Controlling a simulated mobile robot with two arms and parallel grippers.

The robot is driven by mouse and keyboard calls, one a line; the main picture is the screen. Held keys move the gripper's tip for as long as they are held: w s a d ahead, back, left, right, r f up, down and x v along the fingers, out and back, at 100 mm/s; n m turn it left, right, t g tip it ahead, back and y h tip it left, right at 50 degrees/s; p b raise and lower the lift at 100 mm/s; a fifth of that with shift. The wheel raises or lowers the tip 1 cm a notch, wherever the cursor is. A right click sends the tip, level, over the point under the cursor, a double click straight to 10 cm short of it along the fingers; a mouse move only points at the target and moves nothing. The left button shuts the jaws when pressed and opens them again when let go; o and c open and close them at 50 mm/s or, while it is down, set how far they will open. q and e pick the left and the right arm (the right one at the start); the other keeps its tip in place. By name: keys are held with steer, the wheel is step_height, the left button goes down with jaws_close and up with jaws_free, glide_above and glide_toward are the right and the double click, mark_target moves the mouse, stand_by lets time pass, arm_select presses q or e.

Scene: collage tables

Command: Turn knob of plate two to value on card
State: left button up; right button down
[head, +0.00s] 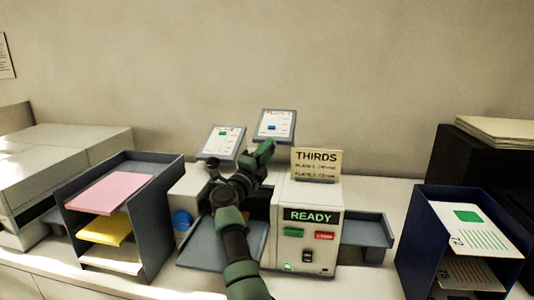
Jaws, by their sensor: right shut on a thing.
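A cream card headed THIRDS (316,164) stands on top of the machine (303,217). Two small printed lines below its heading are too small to read. Two tilted panels stand behind: one with a green square (222,141) at left and one with a blue square (274,125) at right. I cannot read which is plate two. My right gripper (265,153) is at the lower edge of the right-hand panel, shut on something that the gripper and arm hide. I cannot see a knob or its value there. My left gripper is not in view.
The machine's front has a READY display (312,215), with green and red buttons. A blue round part (182,220) is at its left. A grey rack (151,211) with coloured paper stands left, a dark blue rack (419,235) right. Clear table (350,285) lies in front.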

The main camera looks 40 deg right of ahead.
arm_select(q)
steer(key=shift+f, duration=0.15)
arm_select(e)
steer(key=shift+f+n, duration=0.1)
steer(key=shift+n, duration=0.2)
steer(key=c, duration=1.1)
jaws_free()
steer(key=shift+d, duration=0.1)
